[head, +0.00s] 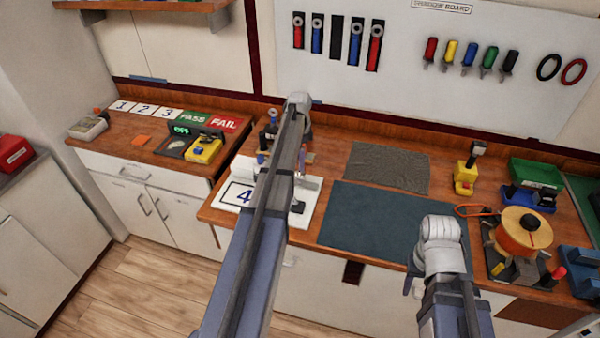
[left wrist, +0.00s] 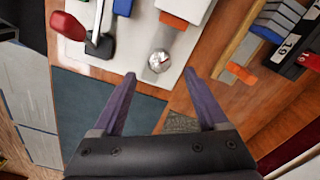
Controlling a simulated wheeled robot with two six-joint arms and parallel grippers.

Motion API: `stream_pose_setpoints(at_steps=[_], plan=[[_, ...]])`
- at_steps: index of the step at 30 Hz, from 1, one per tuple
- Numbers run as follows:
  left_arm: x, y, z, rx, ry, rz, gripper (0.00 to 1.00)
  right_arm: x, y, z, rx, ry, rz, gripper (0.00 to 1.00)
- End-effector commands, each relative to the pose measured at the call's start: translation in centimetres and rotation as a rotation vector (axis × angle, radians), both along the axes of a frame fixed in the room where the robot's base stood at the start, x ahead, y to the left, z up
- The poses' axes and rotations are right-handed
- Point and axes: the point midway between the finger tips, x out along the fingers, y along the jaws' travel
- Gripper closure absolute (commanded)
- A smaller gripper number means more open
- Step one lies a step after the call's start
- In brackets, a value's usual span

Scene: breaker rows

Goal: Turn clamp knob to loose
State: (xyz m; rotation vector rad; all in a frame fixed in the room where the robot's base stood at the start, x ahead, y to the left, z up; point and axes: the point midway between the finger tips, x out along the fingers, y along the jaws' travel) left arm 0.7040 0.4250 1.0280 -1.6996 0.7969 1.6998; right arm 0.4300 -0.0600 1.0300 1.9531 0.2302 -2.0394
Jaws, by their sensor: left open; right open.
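A round silver knob (left wrist: 160,61) with a small red mark sits on a white base plate (left wrist: 142,80) in the left wrist view. I take it to be the clamp knob. My left gripper (left wrist: 159,75) is open, its two purple fingers pointing at the knob, one tip to each side. The picture does not show clearly whether they touch it. In the head view the white plate (head: 309,215), with a card marked 4, stands on the bench and my left arm hides much of it, including the knob. My right gripper cannot be made out.
A red-handled lever (left wrist: 70,26) and a white block with an orange base (left wrist: 184,9) stand near the knob. A dark mat (head: 370,222) lies right of the plate. An orange spool (head: 523,232) stands further right.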

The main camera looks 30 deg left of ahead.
Motion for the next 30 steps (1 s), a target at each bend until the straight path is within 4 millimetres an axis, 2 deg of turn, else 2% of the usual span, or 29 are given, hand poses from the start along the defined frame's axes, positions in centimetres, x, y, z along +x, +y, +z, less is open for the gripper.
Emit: stream_pose_setpoints(at_steps=[1, 9, 14, 22, 30], plan=[[0.0, 0.0, -1.3, 0.0, 0.0, 0.0, 0.24, 0.0, 0.0, -1.3, 0.0, 0.0, 0.0, 0.5], [0.0, 0.0, -4.7, 0.0, 0.0, 0.0, 0.24, 0.0, 0.0, -4.7, 0.0, 0.0, -0.001, 0.5], [0.0, 0.0, -5.4, 0.0, 0.0, 0.0, 0.24, 0.0, 0.0, -5.4, 0.0, 0.0, -0.002, 0.5], [0.0, 0.0, -5.3, 0.0, 0.0, 0.0, 0.24, 0.0, 0.0, -5.3, 0.0, 0.0, -0.002, 0.5], [0.0, 0.0, -5.3, 0.0, 0.0, 0.0, 0.54, 0.0, 0.0, -5.3, 0.0, 0.0, -0.002, 0.5]])
